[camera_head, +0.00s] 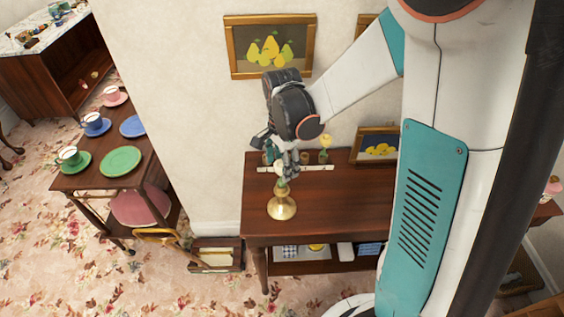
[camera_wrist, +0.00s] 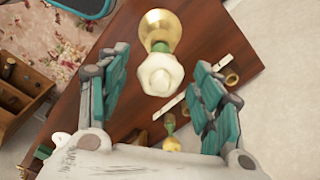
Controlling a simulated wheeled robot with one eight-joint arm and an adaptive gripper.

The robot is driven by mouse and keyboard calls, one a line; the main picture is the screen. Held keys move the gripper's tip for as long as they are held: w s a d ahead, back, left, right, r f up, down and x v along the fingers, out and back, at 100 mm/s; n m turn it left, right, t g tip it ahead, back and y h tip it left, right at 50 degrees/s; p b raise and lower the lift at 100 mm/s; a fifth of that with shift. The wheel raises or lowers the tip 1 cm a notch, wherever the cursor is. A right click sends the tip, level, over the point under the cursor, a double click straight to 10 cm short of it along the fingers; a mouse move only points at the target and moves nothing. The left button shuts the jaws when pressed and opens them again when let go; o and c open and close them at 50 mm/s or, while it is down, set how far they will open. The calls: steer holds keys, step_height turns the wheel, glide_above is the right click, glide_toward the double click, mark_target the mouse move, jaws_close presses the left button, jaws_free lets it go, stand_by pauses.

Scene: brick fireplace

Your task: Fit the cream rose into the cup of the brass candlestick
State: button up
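The cream rose (camera_wrist: 160,74) is upright, with its green stem end at the cup of the brass candlestick (camera_head: 281,207). In the wrist view the bloom overlaps the candlestick (camera_wrist: 158,28), so how deep the stem sits is hidden. The rose also shows in the head view (camera_head: 280,170), partly behind the fingers. My gripper (camera_head: 284,164) is above the candlestick, pointing down. In the wrist view my gripper (camera_wrist: 160,95) is open, its fingers wide apart on either side of the bloom with gaps on both sides. The candlestick stands upright on the dark wooden table (camera_head: 345,205).
A yellow flower (camera_head: 325,142) and small brown holders stand behind, near a white strip (camera_head: 315,168). A framed lemon picture (camera_head: 377,146) leans at the wall. The table's front and right top are clear. A side table with cups and plates (camera_head: 120,161) stands left.

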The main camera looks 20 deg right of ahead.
step_height(320, 180, up, 12)
stand_by(0.7)
stand_by(0.4)
steer(key=s+f+n+t+b, duration=0.1)
steer(key=s+n+t+b, duration=0.4)
steer(key=s+n, duration=1)
steer(key=shift+f+n+t+b, duration=0.3)
steer(key=shift+f+t+b, duration=0.1)
steer(key=shift+t, duration=0.6)
